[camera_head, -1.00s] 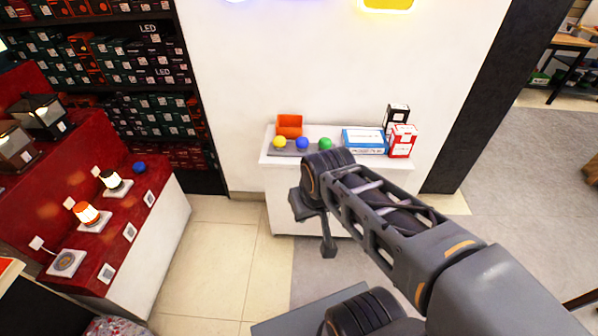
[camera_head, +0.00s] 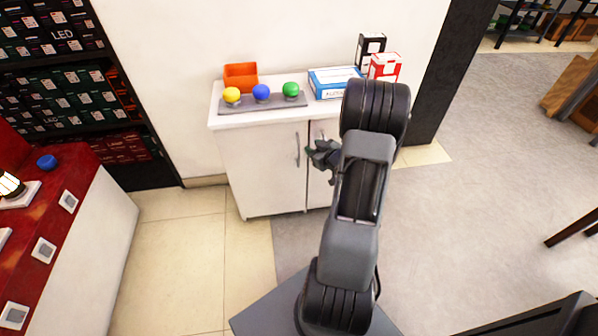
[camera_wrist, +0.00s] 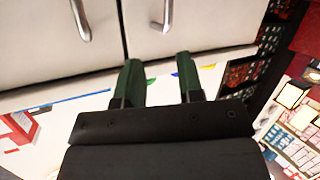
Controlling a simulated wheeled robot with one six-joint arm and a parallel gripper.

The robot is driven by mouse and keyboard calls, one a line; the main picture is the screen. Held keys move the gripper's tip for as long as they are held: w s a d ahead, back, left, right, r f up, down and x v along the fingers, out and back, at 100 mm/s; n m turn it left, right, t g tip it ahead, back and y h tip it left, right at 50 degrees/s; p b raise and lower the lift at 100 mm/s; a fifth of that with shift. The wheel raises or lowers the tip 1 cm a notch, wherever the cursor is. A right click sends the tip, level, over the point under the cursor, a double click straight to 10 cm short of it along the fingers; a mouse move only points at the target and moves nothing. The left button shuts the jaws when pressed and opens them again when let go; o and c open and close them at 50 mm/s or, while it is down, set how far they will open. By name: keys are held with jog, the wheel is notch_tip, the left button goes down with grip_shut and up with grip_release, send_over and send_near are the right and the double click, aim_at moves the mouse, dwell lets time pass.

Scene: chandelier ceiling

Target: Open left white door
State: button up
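A white cabinet has two doors, both shut. The left white door (camera_head: 262,170) has a vertical metal handle (camera_head: 297,150) near its right edge. In the wrist view, which is upside down, this door (camera_wrist: 205,25) is on the right, and its handle (camera_wrist: 166,14) appears beyond the gap between my fingers. The right door (camera_head: 318,190) is partly hidden by my arm; its handle shows in the wrist view (camera_wrist: 80,20). My gripper (camera_head: 315,153) is in front of the cabinet, just right of the left handle. In the wrist view my gripper (camera_wrist: 160,78) is open and empty.
On the cabinet top stand an orange bin (camera_head: 241,76), a grey strip (camera_head: 262,103) with yellow, blue and green balls, a blue-white box (camera_head: 334,82) and a red-white box (camera_head: 385,67). A red display counter (camera_head: 75,185) stands left. Floor before the cabinet is clear.

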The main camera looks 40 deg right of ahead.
jog(key=s+d+f+t+y+b, duration=0.1)
jog(key=s+f+t+y+b, duration=0.3)
jog(key=f, duration=0.6)
jog(key=h+b, duration=0.1)
jog(key=b, duration=0.2)
send_over(299, 166)
jog(key=shift+w+d+r+g, duration=0.15)
jog(key=shift+w+r+g, duration=0.1)
jog(key=shift+g, duration=0.15)
jog(key=shift+c, duration=0.4)
grip_shut()
